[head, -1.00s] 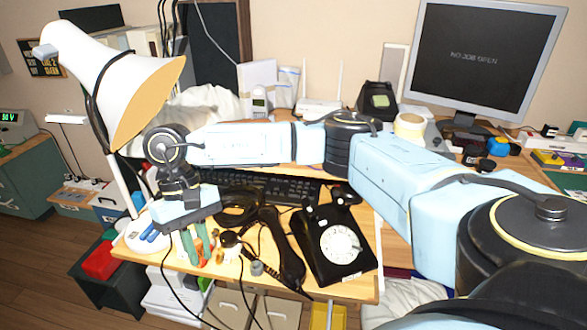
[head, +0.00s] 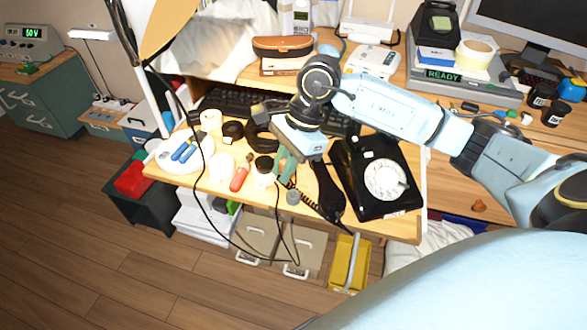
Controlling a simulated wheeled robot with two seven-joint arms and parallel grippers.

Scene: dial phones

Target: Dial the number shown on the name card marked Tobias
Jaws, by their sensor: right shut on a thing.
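The black rotary phone (head: 372,160) stands at the right end of the desk, its white dial (head: 387,181) facing up. Its black handset (head: 328,193) lies off the cradle on the desk, just left of the phone. My right gripper (head: 284,168) is above the desk, left of the handset and clear of the dial. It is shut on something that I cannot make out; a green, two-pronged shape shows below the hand. My left gripper is not in view. I cannot pick out a name card marked Tobias or read a number.
Left of the gripper lie a red-handled screwdriver (head: 240,172), a white tray with blue tools (head: 183,153) and several small round items. A keyboard (head: 230,101) lies behind. Loose cables hang over the front edge. A yellow bin (head: 350,262) stands below.

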